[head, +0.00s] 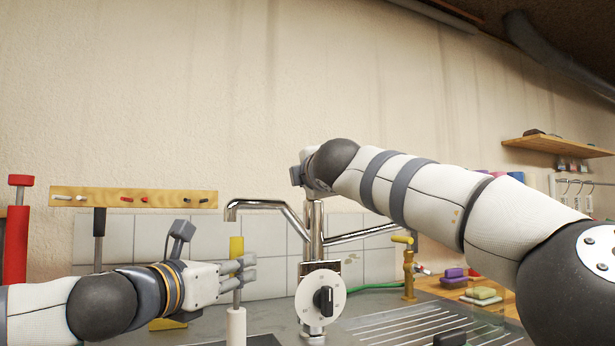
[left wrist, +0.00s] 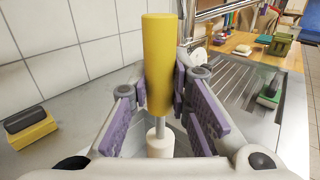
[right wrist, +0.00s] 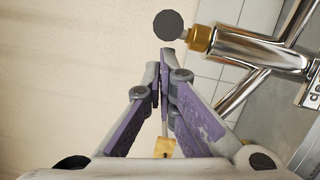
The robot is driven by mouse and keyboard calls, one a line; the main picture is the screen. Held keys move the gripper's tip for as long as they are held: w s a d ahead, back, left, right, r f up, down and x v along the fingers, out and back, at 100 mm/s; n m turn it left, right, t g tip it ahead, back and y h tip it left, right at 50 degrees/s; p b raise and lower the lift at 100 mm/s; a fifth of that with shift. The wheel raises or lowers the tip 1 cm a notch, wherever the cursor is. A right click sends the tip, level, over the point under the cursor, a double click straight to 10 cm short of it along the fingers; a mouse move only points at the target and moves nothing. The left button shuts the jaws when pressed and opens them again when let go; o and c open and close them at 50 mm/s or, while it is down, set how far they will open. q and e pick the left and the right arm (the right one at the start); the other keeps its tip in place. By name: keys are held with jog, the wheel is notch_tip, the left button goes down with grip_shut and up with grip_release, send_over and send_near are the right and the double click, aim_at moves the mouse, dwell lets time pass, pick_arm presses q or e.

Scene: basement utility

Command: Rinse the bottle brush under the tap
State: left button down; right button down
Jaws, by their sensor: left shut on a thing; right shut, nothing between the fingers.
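The bottle brush has a yellow handle (head: 236,249), a grey rod and a white cylindrical end (head: 236,326). It is upright, white end down; the yellow handle also fills the middle of the left wrist view (left wrist: 158,65). My left gripper (head: 240,270) is shut on it. The chrome tap (head: 268,205) has its spout mouth just above the yellow handle in the head view; whether they line up in depth I cannot tell. No water shows. My right gripper (right wrist: 165,85) is shut and empty beside the tap's top, near a dark round knob (right wrist: 168,25).
A white dial (head: 322,298) sits on the tap's front. A brass tap (head: 408,268) and sponges (head: 455,274) stand right, behind the ribbed draining board (head: 400,325). A peg rail (head: 135,198) is on the left wall. A yellow-and-dark sponge (left wrist: 32,128) lies left in the left wrist view.

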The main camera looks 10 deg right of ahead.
jog(key=shift+s+d+n+y, duration=0.15)
jog(key=shift+d+n+y, duration=0.45)
jog(key=shift+d+y, duration=0.5)
jog(key=s+f, duration=0.1)
jog(key=s, duration=1)
jog(key=shift+s+d+f, duration=0.15)
jog(key=shift+s+d, duration=0.05)
jog(key=shift+s, duration=0.1)
